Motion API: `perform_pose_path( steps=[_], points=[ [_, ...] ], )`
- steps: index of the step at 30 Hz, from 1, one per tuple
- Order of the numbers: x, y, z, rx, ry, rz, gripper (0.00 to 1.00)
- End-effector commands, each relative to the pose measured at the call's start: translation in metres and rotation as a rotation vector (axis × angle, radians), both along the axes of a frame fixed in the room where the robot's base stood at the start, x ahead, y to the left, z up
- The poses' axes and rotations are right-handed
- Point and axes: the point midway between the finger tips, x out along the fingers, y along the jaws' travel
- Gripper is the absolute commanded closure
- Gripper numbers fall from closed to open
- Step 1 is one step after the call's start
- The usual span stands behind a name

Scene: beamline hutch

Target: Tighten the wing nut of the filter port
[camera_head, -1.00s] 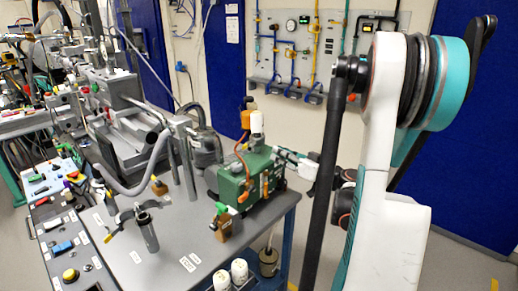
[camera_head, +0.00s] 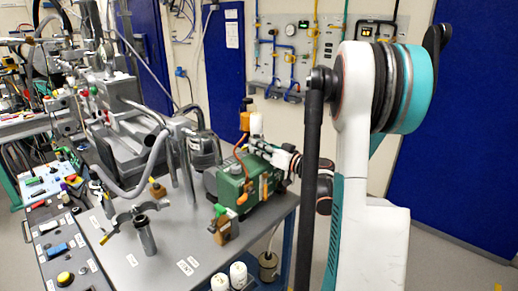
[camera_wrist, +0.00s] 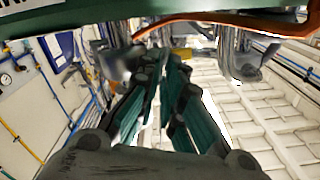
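A green pump (camera_head: 232,188) stands at the right end of the grey table, with an orange hose and a white and orange fitting (camera_head: 255,122) above it. I cannot make out the wing nut or tell for certain which part is the filter port. My gripper (camera_head: 258,145) is at the upper back of the pump, below the white and orange fitting; contact cannot be judged. A green surface and an orange hose (camera_wrist: 210,22) cross the top of that view.
A clamp on a post (camera_head: 145,235) and a brass-coloured fitting (camera_head: 223,228) stand near the table's front. Grey pipes (camera_head: 180,165) rise left of the pump. A gas panel (camera_head: 290,45) hangs behind.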

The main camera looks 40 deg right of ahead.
Motion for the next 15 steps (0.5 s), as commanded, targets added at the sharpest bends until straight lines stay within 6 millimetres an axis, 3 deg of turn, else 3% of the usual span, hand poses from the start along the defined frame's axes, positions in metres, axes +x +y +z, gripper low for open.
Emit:
perform_pose_path(
  steps=[7,15],
  points=[
    [-0.0002,-0.0001,-0.0001,0.006,0.000,0.000,1.00],
    [-0.0002,-0.0013,-0.0010,0.127,0.010,0.000,1.00]
  ],
)
